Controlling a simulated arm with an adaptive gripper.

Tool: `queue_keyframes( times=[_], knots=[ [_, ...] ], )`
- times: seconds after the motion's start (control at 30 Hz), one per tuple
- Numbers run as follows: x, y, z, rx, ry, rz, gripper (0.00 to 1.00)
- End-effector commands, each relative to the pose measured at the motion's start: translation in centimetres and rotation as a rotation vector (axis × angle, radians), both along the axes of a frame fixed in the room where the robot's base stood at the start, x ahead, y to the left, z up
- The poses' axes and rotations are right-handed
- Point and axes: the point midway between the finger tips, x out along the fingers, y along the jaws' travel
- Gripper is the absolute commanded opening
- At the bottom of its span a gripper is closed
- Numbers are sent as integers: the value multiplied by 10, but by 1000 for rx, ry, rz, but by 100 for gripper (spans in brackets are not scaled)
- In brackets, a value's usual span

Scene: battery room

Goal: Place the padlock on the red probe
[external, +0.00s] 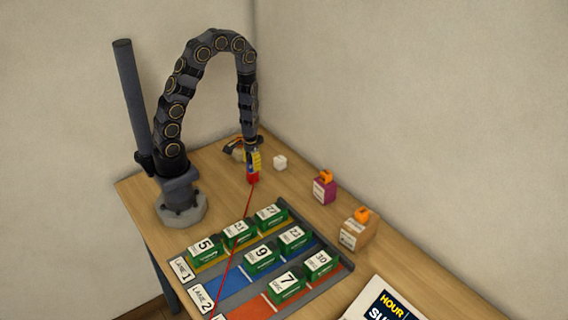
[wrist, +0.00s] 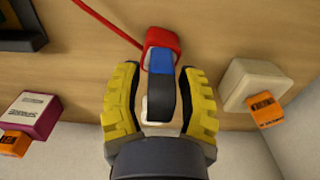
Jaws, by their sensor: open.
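My gripper (wrist: 161,103) is open, its yellow fingers on either side of a blue and dark-grey piece (wrist: 160,63), which looks like the padlock. I cannot tell whether the fingers touch it. The red probe (wrist: 163,40), a red block with a red cable, lies just beyond the blue end; the two overlap or touch in the wrist view. In the external view my gripper (external: 253,162) points down at the back of the table, with the red probe (external: 253,179) right below its fingertips. The fingers mostly hide the blue piece there.
A purple box (external: 324,190) and a brown box (external: 357,234), each with an orange piece on top, stand along the wall. A small white cube (external: 280,162) is right of my gripper. The red cable (external: 233,251) crosses lanes of green numbered blocks (external: 287,288) in front.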

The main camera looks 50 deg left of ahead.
Motion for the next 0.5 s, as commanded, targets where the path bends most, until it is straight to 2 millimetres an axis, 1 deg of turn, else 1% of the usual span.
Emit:
queue_keyframes(
  times=[0.13, 0.23, 0.37, 0.5],
  knots=[
    [0, 0, 6, -1, -2, -1, 38],
    [1, 0, 16, 1, -5, -3, 38],
    [1, 0, 37, 2, -7, -1, 38],
    [2, 0, 62, 2, -10, -1, 38]
  ],
)
